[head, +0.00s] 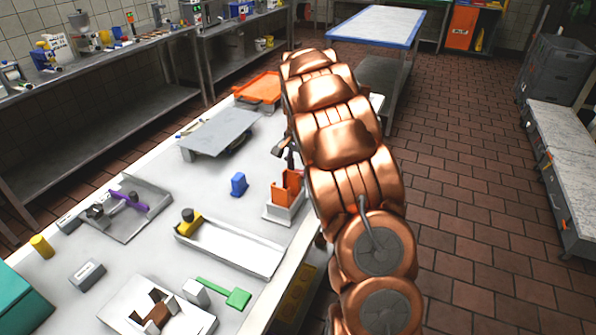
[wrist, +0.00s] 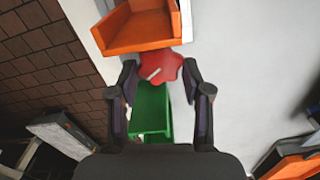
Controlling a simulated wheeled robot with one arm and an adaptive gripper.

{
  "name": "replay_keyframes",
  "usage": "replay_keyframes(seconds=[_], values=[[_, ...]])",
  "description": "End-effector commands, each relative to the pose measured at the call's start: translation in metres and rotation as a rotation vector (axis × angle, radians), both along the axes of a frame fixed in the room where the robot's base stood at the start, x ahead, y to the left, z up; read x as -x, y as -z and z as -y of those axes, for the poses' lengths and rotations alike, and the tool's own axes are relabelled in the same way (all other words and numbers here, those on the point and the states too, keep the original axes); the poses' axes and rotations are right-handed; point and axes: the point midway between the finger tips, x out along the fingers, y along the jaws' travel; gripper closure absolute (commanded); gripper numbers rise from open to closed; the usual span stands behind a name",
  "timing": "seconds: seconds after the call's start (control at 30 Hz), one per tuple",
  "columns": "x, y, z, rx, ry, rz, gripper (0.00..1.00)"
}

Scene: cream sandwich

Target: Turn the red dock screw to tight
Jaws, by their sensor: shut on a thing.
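The red dock screw (wrist: 162,66) is a lobed red knob with a pale mark that lies tilted across it, in the wrist view. It sits just beside an orange dock piece (wrist: 147,32). My gripper (wrist: 160,74) has its two dark fingers on either side of the knob and is shut on it. In the head view, my copper arm covers most of the gripper and the red screw is hidden. An orange dock piece on a white base (head: 288,188) stands at the counter's right edge there.
A green block (wrist: 151,110) lies beyond the knob, between my fingers in the picture. Brick floor lies right of the counter.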

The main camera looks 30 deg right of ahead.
Motion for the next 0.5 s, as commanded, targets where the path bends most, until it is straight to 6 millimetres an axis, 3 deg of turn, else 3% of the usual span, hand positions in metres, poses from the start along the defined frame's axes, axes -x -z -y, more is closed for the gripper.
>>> replay_keyframes(seconds=[0.5], values=[[0.0027, -0.0008, 0.0024, 0.003, 0.375, 0.0, 0.86]])
